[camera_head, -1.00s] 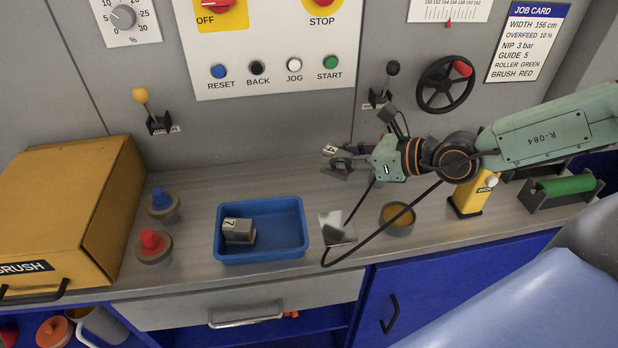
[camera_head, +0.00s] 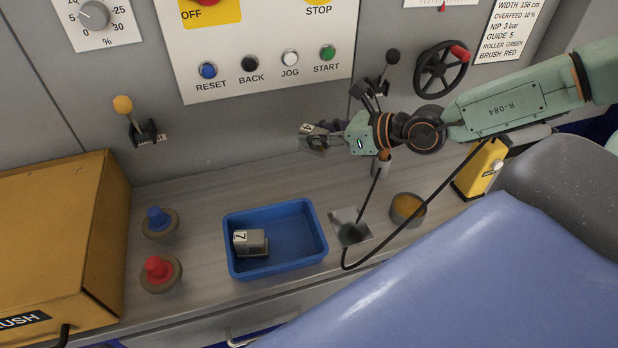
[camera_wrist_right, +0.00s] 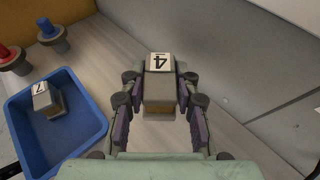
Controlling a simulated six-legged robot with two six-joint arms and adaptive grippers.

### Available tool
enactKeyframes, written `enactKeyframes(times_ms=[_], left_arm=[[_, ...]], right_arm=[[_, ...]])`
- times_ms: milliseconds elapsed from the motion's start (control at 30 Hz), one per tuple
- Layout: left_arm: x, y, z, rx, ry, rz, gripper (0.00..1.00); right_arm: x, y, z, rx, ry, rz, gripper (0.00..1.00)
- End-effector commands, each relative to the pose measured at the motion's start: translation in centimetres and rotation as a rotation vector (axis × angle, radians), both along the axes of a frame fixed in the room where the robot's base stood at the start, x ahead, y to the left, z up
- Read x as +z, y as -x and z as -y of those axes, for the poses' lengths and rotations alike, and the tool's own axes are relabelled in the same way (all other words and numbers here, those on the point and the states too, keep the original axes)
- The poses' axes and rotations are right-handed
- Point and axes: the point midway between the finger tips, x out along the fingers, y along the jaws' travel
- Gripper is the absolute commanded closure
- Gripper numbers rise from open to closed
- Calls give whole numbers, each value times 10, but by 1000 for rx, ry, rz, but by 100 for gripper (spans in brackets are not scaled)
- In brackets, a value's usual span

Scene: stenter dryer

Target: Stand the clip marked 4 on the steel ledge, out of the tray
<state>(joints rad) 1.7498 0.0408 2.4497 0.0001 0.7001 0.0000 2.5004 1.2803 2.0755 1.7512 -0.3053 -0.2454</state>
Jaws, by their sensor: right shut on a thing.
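My right gripper (camera_head: 311,141) is shut on the clip marked 4 (camera_wrist_right: 159,84), a grey block with a white label. In the right wrist view the clip sits between the two fingers, above the worktop. In the head view the clip (camera_head: 318,129) is partly hidden by the fingers. The blue tray (camera_head: 318,240) stands on the worktop and holds a grey clip marked 7 (camera_head: 250,242). My left gripper is not in view.
Blue (camera_head: 158,220) and red (camera_head: 158,268) knobbed parts stand left of the tray, beside a yellow box (camera_head: 60,235). A round cup (camera_head: 408,209) and a yellow block (camera_head: 482,166) stand at right. Levers and a handwheel (camera_head: 444,70) project from the panel. Worktop behind the tray is clear.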

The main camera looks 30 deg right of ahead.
Motion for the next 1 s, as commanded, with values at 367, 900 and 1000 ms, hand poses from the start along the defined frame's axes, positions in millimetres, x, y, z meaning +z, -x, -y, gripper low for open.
enactKeyframes(times_ms=[367,900,1000], left_arm=[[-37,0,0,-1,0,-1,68],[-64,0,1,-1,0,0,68],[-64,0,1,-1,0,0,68]], right_arm=[[-53,4,3,2,0,0,100],[-101,1,1,2,0,0,100],[-101,0,1,1,-1,3,100]])
